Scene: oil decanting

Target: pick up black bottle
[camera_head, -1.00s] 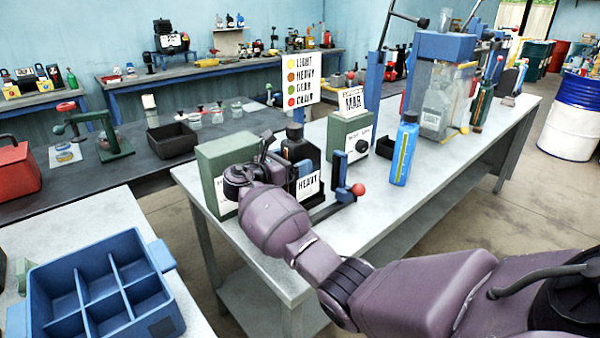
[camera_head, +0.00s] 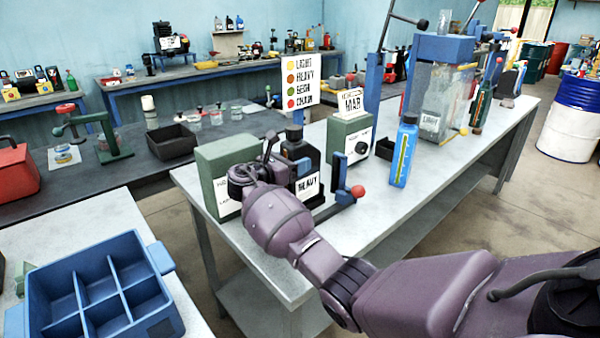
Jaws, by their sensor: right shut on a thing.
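My wrist and the bottle hide most of the fingers. A small stand with a blue upright and a red knob (camera_head: 357,191) is just right of the bottle, and the bottle's foot is close to it. My left gripper is not in view.
A green box (camera_head: 222,165) stands close behind my right gripper. A green dial unit (camera_head: 349,138) and a blue bottle (camera_head: 404,152) stand to the right. A blue divided crate (camera_head: 160,257) is at the lower left. The front right bench top is clear.

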